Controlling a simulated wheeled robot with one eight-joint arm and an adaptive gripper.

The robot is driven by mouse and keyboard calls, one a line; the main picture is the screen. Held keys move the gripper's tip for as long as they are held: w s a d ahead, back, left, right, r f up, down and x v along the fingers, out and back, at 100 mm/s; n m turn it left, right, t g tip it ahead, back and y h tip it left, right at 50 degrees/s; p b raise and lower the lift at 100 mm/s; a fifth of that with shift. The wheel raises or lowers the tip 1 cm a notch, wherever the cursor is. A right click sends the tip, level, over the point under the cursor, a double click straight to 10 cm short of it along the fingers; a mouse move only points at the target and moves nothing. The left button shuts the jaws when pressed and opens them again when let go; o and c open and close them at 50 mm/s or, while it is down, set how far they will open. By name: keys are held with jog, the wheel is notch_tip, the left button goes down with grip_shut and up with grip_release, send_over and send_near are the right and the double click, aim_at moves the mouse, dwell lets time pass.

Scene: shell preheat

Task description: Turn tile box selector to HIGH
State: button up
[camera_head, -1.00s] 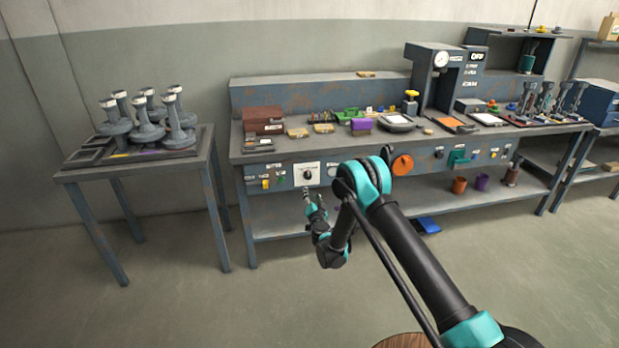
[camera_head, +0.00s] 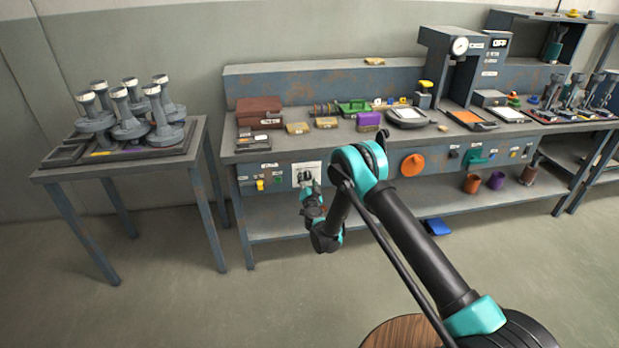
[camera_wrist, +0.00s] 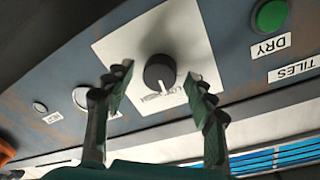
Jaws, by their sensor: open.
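The selector is a round black knob (camera_wrist: 160,72) with a light pointer line, on a white plate (camera_wrist: 130,47) on the bench's front panel. In the wrist view the pointer points toward the picture's bottom; the small lettering beside it is too blurred to read. My gripper (camera_wrist: 158,95) is open, with one finger on each side of the knob and visible gaps between. In the head view my gripper (camera_head: 308,186) is at the white plate (camera_head: 312,167) and covers most of the knob.
A green button (camera_wrist: 269,15) sits beside labels reading DRY (camera_wrist: 271,46) and TILES (camera_wrist: 296,69). Pale round fittings (camera_wrist: 82,97) lie on the other side. In the head view a large orange disc (camera_head: 413,165) is on the panel to the right. The bench top (camera_head: 290,143) is above.

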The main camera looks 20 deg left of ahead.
jog(key=c, duration=1.2)
jog(key=shift+o, duration=0.2)
jog(key=shift+m, duration=0.4)
jog(key=m, duration=0.3)
jog(key=shift+m+g, duration=0.3)
jog(key=shift+m, duration=1.6)
